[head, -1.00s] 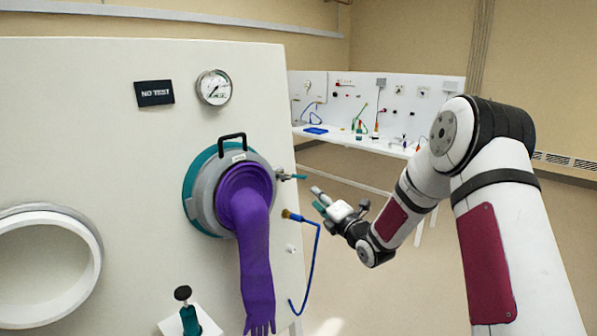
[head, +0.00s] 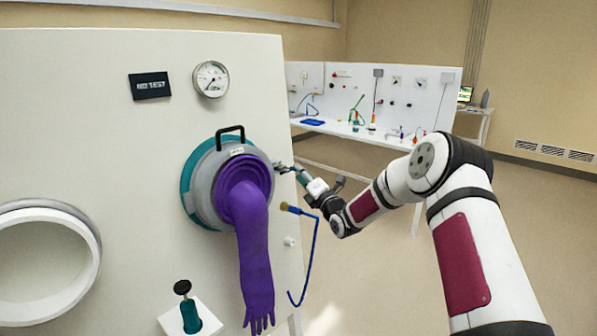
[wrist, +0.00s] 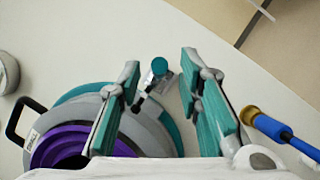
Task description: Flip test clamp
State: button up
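The test clamp (head: 280,167) is a small grey metal fitting at the right side of the grey and teal glove port ring (head: 200,190). In the wrist view the clamp shows a teal-capped handle (wrist: 159,66) pointing toward the camera. My gripper (head: 295,171) is close to the clamp at the panel's right edge and hides most of the handle in the head view. In the wrist view my gripper (wrist: 160,62) is open, its two teal-padded fingers on either side of the handle, with gaps on both sides. I cannot tell how deep the handle sits between them.
A purple glove (head: 250,250) hangs from the port. A blue hose (head: 312,245) with a brass end hangs just below my gripper. A pressure gauge (head: 210,79) and a "NO TEST" sign (head: 150,86) are above. Free floor lies right; a bench (head: 350,133) stands behind.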

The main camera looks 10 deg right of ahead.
jog(key=shift+x, duration=1.3)
jog(key=shift+c, duration=0.4)
grip_shut()
